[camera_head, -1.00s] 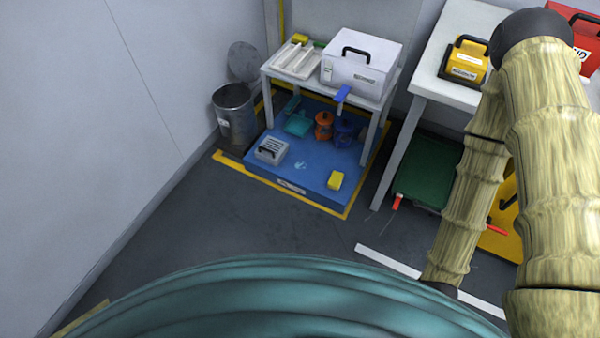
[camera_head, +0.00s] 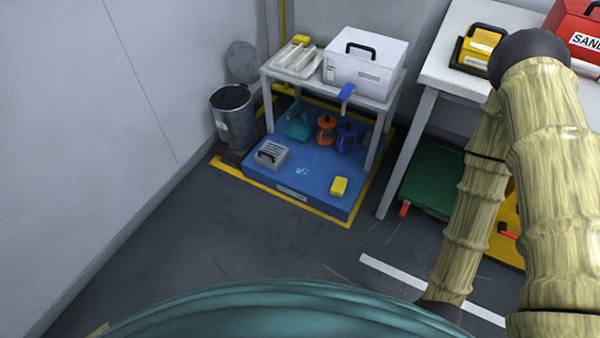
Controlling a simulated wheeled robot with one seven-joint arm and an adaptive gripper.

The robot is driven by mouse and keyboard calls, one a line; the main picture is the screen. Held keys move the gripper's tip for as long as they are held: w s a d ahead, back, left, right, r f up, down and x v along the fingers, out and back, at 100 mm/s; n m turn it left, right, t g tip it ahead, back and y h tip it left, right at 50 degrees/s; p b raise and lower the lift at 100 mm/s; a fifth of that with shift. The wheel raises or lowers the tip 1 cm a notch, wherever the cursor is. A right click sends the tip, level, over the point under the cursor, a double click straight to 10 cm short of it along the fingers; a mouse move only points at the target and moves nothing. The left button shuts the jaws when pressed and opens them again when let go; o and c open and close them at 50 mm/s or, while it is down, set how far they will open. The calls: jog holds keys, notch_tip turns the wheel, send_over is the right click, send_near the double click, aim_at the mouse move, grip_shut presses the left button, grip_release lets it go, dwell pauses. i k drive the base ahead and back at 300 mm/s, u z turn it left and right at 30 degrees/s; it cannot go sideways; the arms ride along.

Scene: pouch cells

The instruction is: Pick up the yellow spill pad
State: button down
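A small yellow block (camera_head: 339,187), which looks like the yellow spill pad, lies on the front right part of a low blue platform (camera_head: 300,187). Nothing covers it. Another small yellow piece (camera_head: 301,40) sits at the back of a pale tray (camera_head: 289,64) on the small white table above the platform; I cannot tell for sure which of the two is the pad. My arm fills the right side of the view, in pale ridged sleeves. My gripper is not in view.
The white table (camera_head: 372,94) stands over the platform's back and carries a white box (camera_head: 364,63). A grey vented box (camera_head: 271,155), a teal item (camera_head: 299,127) and orange (camera_head: 326,129) and blue (camera_head: 347,137) containers share the platform. A metal bin (camera_head: 236,117) stands left. Floor in front is clear.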

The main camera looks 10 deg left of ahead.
aim_at(339, 186)
jog(key=k, duration=0.65)
jog(key=u, duration=0.85)
jog(key=i, duration=1.6)
jog(key=z, duration=0.8)
